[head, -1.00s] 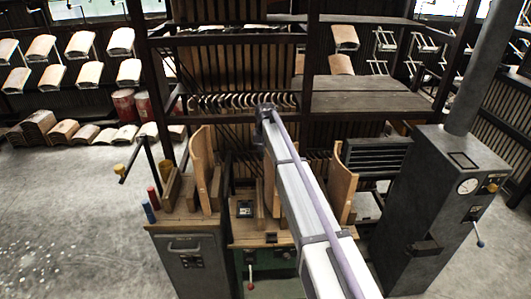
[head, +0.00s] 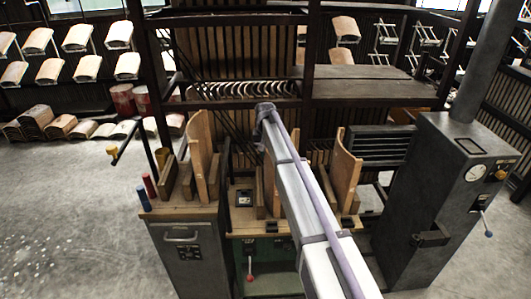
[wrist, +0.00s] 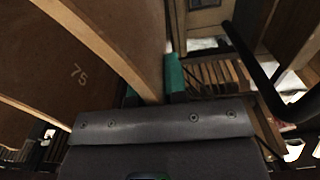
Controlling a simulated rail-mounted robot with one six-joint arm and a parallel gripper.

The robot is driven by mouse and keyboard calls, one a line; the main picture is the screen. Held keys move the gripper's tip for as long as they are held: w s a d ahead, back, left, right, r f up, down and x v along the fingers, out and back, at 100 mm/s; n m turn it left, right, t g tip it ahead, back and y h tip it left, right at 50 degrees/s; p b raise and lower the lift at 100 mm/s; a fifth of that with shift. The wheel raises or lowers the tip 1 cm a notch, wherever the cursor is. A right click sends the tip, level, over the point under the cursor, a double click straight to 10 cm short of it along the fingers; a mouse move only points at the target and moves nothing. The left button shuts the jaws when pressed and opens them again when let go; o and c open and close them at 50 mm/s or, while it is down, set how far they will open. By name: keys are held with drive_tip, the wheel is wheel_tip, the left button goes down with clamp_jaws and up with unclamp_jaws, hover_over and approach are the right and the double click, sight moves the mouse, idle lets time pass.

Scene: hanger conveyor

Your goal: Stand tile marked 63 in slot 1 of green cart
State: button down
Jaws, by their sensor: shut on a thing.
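In the wrist view, my gripper (wrist: 153,92) is shut on a curved brown tile (wrist: 120,25), with its green pads on both sides of the tile's lower end. No number shows on the held tile. To its left stands another brown tile marked 75 (wrist: 40,75). In the head view, the green cart (head: 272,250) is low in the middle, with a wooden top and upright wooden blocks (head: 261,195). My arm crosses its right part and hides some slots. My gripper is hidden in the head view. I cannot read a 63 anywhere.
A grey cart (head: 190,255) on the left carries a tall curved tile (head: 200,140). Another curved tile (head: 346,170) stands right of my arm. A grey machine (head: 440,200) with a gauge stands at the right. Dark posts and a shelf (head: 350,88) are behind.

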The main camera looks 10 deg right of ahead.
drive_tip(key=c, duration=1.1)
unclamp_jaws()
drive_tip(key=shift+r, duration=0.15)
wheel_tip(320, 180, up, 11)
drive_tip(key=p, duration=1.1)
drive_tip(key=shift+f, duration=0.2)
drive_tip(key=shift+n, duration=0.7)
drive_tip(key=s, duration=1.4)
drive_tip(key=s+d+f+b, duration=0.1)
drive_tip(key=s, duration=1.3)
drive_tip(key=s+d+b, duration=0.1)
drive_tip(key=s, duration=1.2)
drive_tip(key=shift+s+d+f, duration=0.2)
drive_tip(key=shift+s+f, duration=0.15)
drive_tip(key=shift+s, duration=0.05)
